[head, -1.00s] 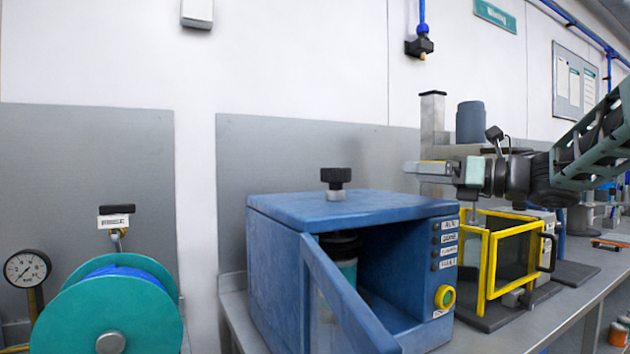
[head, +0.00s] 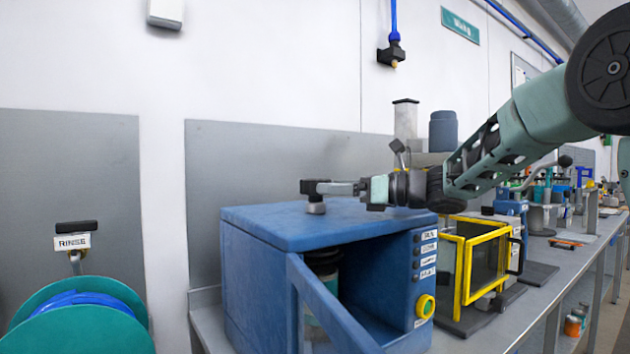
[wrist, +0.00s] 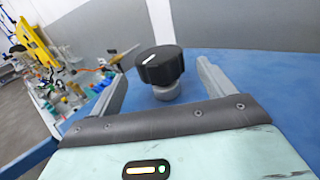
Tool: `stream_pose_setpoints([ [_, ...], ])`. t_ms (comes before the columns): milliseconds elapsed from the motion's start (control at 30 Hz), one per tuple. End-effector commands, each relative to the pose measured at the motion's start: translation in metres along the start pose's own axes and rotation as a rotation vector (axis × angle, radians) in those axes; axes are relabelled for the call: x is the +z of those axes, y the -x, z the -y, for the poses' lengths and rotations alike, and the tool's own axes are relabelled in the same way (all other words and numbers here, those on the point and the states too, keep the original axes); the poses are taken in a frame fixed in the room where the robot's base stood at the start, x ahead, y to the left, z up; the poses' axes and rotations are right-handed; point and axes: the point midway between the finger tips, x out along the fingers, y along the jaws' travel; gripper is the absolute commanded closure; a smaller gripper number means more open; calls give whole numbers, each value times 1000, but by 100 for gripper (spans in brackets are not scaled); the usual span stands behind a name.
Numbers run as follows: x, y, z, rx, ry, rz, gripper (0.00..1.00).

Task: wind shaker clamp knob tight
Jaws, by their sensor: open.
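The shaker is a blue box-shaped machine (head: 250,262) on the bench, with its front door swung open and a dark-lidded container (head: 324,262) inside. The black clamp knob (wrist: 160,66) stands upright on a short grey stem on the blue top. In the head view the knob (head: 313,187) is partly covered by my gripper (head: 328,187). In the wrist view my gripper (wrist: 162,85) is open, with one finger on each side of the knob. The knob has a white mark on its top. I see gaps between the knob and both fingers.
A yellow-framed cabinet (head: 460,270) stands on the bench right of the shaker. A teal hose reel (head: 85,325) and a RINSE handle (head: 76,228) are at the left. The grey wall panel (head: 230,150) is close behind the shaker.

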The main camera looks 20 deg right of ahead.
Motion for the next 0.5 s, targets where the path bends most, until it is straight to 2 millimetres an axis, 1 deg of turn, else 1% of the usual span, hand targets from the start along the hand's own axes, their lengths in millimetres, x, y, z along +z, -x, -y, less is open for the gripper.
stream_pose_setpoints([
  [33,2,-11,0,3,-1,1,19],
  [200,2,-37,0,2,-2,0,19],
  [333,1,-48,0,0,1,0,19],
  [500,0,-53,0,0,0,0,19],
])
